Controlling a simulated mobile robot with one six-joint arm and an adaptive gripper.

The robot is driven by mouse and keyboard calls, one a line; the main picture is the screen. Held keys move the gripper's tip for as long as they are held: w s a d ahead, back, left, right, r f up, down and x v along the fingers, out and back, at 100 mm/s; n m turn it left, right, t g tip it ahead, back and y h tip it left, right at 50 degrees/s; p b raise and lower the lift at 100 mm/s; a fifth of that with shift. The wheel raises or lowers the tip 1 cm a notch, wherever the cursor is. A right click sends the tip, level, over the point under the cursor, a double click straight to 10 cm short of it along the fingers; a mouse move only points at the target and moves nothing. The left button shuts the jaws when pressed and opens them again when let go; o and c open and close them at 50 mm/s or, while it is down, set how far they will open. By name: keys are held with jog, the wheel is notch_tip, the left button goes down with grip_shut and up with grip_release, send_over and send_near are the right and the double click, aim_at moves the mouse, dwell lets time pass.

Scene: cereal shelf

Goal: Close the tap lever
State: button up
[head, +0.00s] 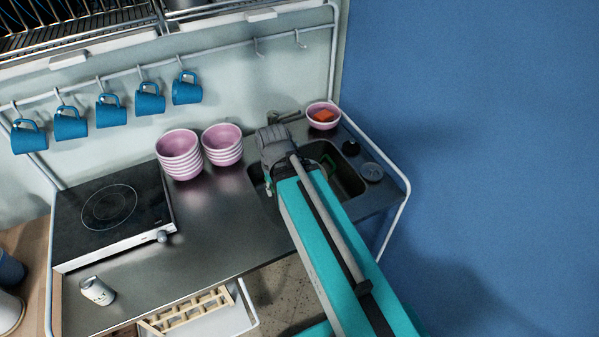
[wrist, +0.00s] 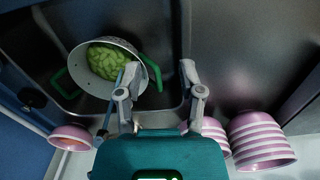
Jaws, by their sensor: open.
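The metal tap (head: 287,117) stands at the back of the sink, against the wall, partly hidden by my gripper in the head view. Its lever position cannot be made out. My gripper (head: 272,143) is over the back left part of the sink, just in front of the tap.
The sink (head: 349,181) holds a colander (wrist: 136,86) of green food with green handles. Stacked pink bowls (head: 180,160) stand left of the sink. A pink bowl (head: 331,106) with an orange item sits behind it. Blue mugs (head: 150,98) hang along the wall.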

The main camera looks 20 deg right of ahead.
jog(key=shift+w+r, duration=0.2)
jog(key=shift+w, duration=0.05)
jog(key=shift+c, duration=1.1)
jog(key=w+d+r+n+p, duration=0.1)
jog(key=w+d+r+p, duration=0.1)
jog(key=w, duration=0.2)
jog(key=w+d+r+n+t+p, duration=0.1)
jog(key=w+d+r+n+p, duration=0.1)
jog(key=w+p, duration=0.1)
jog(key=w+d+r+n+p, duration=0.1)
jog(key=w+d+r+p, duration=0.1)
jog(key=w, duration=0.3)
jog(key=shift+w+r+n, duration=0.3)
jog(key=shift+r+n, duration=0.1)
jog(key=shift+r, duration=0.15)
grip_shut()
jog(key=w+d+r+n+t+p, duration=0.2)
jog(key=w+d+r+n+p, duration=0.3)
jog(key=w, duration=0.7)
jog(key=shift+w+d+r+n+y+p, duration=0.3)
jog(key=shift+d+r+p, duration=0.75)
jog(key=shift+d, duration=1.3)
